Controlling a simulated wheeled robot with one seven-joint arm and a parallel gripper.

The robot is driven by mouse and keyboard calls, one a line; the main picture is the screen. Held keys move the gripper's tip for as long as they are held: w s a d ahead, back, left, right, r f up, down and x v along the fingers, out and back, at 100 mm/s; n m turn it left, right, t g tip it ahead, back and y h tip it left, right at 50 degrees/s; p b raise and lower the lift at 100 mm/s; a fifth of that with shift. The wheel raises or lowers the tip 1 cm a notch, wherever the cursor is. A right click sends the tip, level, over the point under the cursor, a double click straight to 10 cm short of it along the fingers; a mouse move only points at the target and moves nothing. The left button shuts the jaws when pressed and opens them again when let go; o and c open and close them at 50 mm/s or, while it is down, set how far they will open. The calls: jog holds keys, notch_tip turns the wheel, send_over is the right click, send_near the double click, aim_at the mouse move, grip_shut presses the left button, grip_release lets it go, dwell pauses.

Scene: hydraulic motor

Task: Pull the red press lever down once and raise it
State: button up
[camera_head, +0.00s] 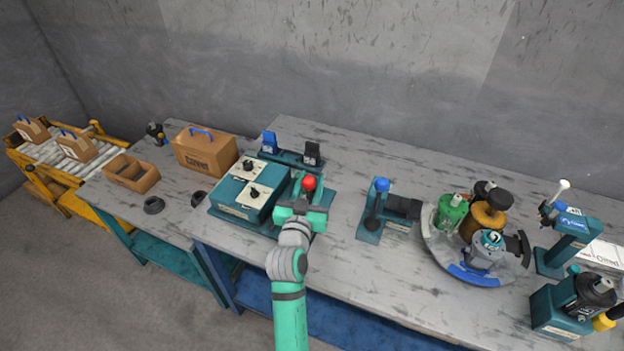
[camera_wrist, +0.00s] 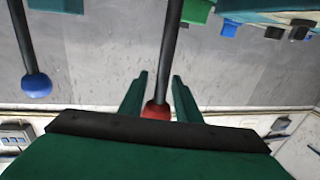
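The red ball knob of the press lever (camera_head: 308,183) shows at the tip of my gripper (camera_head: 307,195) in the head view. In the wrist view the red knob (camera_wrist: 157,112) lies between the two green fingers of my gripper (camera_wrist: 160,78). Its dark rod (camera_wrist: 171,45) runs up the picture, passing between the fingertips. The fingers stand apart, one on each side of the knob. The lower part of the knob is hidden behind the gripper's black bar. I cannot tell whether the fingers press on it.
A teal control box (camera_head: 243,197) stands just left of my gripper. A blue-knobbed lever fixture (camera_head: 376,205) stands to the right, and its knob (camera_wrist: 37,85) shows at left in the wrist view. A round tray (camera_head: 437,248) holds parts farther right. Bare tabletop (camera_head: 345,255) lies in front.

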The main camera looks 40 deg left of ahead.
jog(key=shift+w+a, duration=0.15)
jog(key=shift+w, duration=0.3)
